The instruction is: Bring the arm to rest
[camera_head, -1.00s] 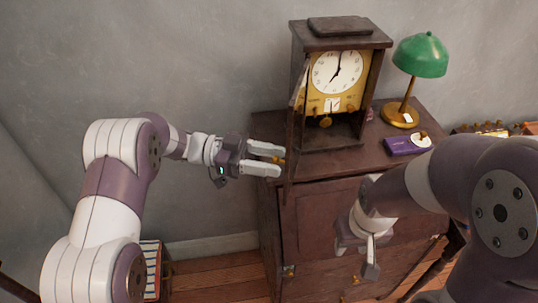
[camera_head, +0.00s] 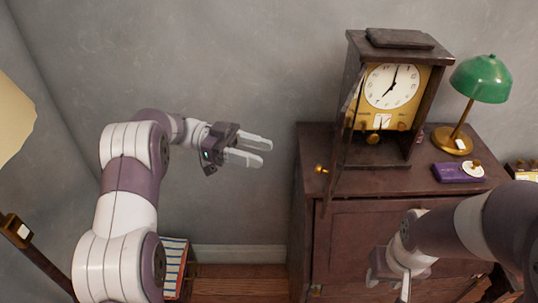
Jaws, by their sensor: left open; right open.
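My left gripper (camera_head: 265,152) is open and empty in the head view, in front of the grey wall. It is to the left of the clock and apart from it. My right gripper (camera_head: 388,284) is open at the lower right, in front of the cabinet; its arm partly covers the cabinet, and I see nothing between its fingers. The dark wooden clock (camera_head: 392,85) stands on the cabinet. Its narrow front door (camera_head: 345,140) stands swung open, seen nearly edge-on, with a brass knob (camera_head: 321,169) on its left side.
The dark wooden cabinet (camera_head: 310,150) holds a green lamp (camera_head: 482,79) and a purple box (camera_head: 452,174) right of the clock. A striped stack (camera_head: 174,268) sits low behind my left arm. A pale lampshade (camera_head: 12,118) is at the left edge. The wall area around my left gripper is clear.

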